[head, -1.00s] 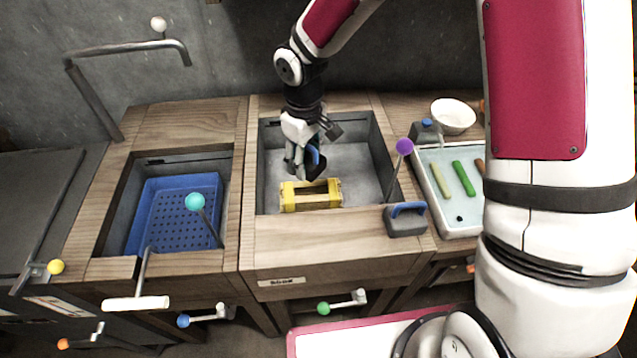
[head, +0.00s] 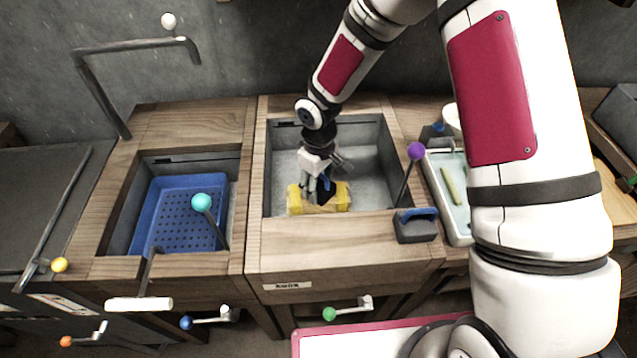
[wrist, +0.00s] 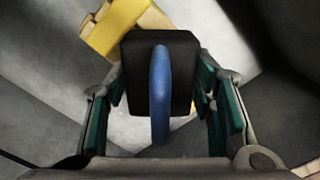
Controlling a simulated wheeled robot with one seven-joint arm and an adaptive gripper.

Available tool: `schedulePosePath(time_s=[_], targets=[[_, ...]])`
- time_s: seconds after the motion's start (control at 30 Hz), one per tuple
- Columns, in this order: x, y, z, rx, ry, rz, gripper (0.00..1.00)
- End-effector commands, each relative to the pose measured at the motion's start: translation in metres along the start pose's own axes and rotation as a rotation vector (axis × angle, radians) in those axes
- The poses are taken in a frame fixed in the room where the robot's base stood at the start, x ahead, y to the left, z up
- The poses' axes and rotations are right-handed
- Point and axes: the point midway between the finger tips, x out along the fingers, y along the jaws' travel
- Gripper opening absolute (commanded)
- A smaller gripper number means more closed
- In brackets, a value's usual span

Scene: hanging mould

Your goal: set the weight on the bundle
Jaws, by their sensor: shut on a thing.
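My gripper (head: 320,190) is down in the middle basin, shut on a black weight with a blue handle. In the wrist view the weight (wrist: 135,75) sits between the teal finger pads, its blue handle (wrist: 160,95) facing the camera. A yellow block-like thing (head: 297,200), perhaps the bundle or its frame, lies on the basin floor under the gripper. In the wrist view the yellow thing (wrist: 115,28) shows past the weight at upper left, partly hidden. I cannot tell whether the weight touches it.
A second dark weight with a blue handle (head: 417,228) stands on the front right edge of the basin. A purple-knobbed lever (head: 415,152) rises at the basin's right. A blue perforated tray (head: 180,212) lies in the left basin. A pale tray (head: 457,210) stands at right.

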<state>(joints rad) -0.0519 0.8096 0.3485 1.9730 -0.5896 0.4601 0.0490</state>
Motion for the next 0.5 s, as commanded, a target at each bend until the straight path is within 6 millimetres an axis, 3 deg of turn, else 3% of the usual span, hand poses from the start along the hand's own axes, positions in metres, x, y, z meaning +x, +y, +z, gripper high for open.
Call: schedulePosePath(time_s=[0.3,0.33,0.4,0.5], targets=[[0.0022,0.0004,-0.0009,0.000,0.001,0.001,0.01],[0.0023,0.0002,-0.0004,0.000,0.001,0.000,0.54],[0.0019,0.0001,-0.0002,0.001,0.001,0.000,0.70],[0.0018,0.0001,-0.0002,0.000,0.001,0.000,0.70]])
